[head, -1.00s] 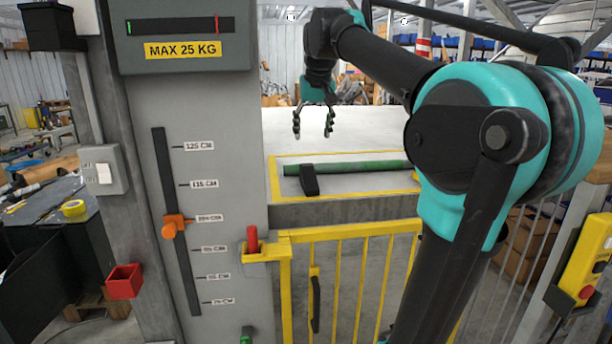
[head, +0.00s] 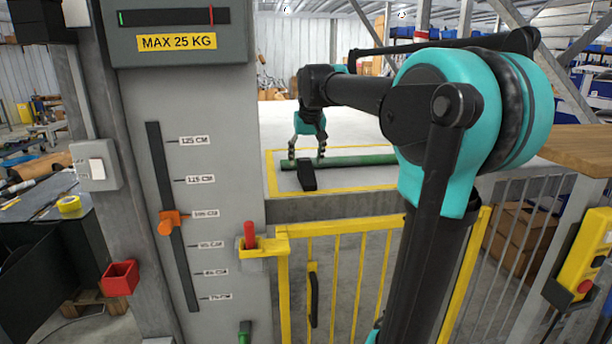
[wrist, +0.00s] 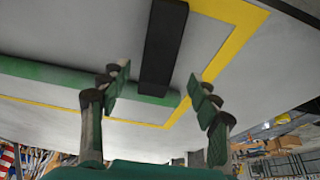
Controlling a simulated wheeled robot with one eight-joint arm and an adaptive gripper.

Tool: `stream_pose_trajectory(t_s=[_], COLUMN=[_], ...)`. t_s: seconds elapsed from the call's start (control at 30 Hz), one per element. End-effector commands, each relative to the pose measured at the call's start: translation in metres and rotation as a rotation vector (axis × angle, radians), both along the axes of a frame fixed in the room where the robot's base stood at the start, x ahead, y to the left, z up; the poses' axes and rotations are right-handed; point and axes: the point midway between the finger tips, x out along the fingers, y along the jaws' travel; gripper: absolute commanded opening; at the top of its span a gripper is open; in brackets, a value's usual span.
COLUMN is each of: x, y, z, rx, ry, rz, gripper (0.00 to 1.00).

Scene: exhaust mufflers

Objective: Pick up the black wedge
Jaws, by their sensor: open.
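The black wedge (head: 307,176) lies on the light platform inside a yellow outline, against the near side of a green bar (head: 350,161). In the wrist view the wedge (wrist: 163,45) is a long dark block crossing the green bar (wrist: 60,77), and it shows between and beyond my fingers. My gripper (head: 306,158) is open and points down just above and behind the wedge, near the green bar. I cannot tell the exact height of the fingertips above the bar.
A yellow gate (head: 345,265) stands in front of the platform (head: 370,208). A grey column (head: 190,120) with a height scale and orange slider (head: 172,221) stands at the left. A yellow control box (head: 590,250) is at the right. The platform behind the bar is clear.

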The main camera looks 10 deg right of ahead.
Motion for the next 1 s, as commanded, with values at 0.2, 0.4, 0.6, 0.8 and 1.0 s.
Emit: stream_pose_trajectory(t_s=[0.2,0.4,0.6,0.8,1.0], x=[0.013,0.020,0.020,0.020,0.020], y=[-0.003,-0.003,-0.003,-0.003,-0.003], z=[-0.028,-0.044,-0.044,-0.044,-0.044], rx=[0.000,0.000,0.000,0.000,0.000], ry=[0.000,0.000,0.000,0.000,0.000], rz=[-0.001,0.000,0.000,0.000,0.000], gripper=[0.62,0.62,0.62,0.41,0.16])
